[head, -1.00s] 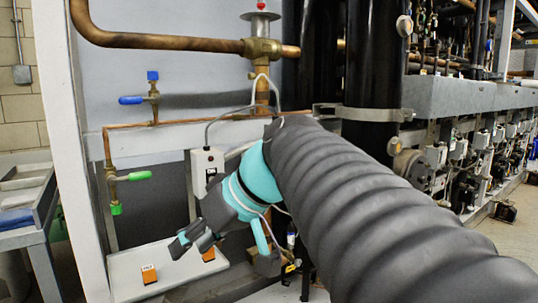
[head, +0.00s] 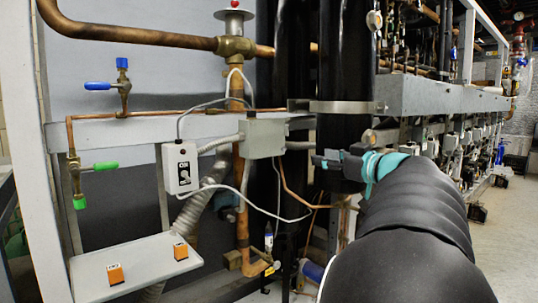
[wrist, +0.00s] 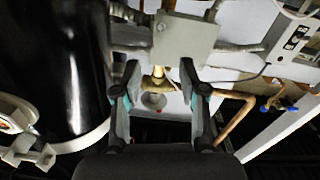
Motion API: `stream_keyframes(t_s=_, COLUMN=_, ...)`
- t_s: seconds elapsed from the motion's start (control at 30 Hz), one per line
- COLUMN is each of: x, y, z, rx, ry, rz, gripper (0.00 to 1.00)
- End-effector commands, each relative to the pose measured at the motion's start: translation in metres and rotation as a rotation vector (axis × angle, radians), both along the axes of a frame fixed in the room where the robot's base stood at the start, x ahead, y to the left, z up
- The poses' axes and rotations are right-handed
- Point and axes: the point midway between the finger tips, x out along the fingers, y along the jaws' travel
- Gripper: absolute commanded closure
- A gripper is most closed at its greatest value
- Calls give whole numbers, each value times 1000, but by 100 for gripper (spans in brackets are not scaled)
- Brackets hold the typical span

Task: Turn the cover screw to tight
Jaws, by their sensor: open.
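A grey metal junction box (head: 264,138) with a flat cover is fixed on the rack's pale crossbar, left of a black column. In the wrist view the box (wrist: 187,40) lies just beyond my fingertips, and a small round spot on its face may be the cover screw (wrist: 161,27). Whether it is tight cannot be told. My gripper (head: 324,161) is to the right of the box in the head view, in front of the black column and apart from the box. In the wrist view its two fingers (wrist: 160,72) are spread with nothing between them.
A white switch box (head: 181,167) with loose grey cables hangs left of the junction box. Black columns (head: 346,60) and copper pipes (head: 237,215) stand close around my gripper.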

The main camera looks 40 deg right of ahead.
Motion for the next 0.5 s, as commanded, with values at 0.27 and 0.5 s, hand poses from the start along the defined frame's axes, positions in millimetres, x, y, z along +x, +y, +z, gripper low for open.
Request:
stream_keyframes(t_s=0.27, x=40, y=3, z=2, rx=0, ry=1, rz=5, gripper=58)
stream_keyframes(t_s=0.5, x=85, y=7, z=1, rx=2, ry=2, rz=5, gripper=58)
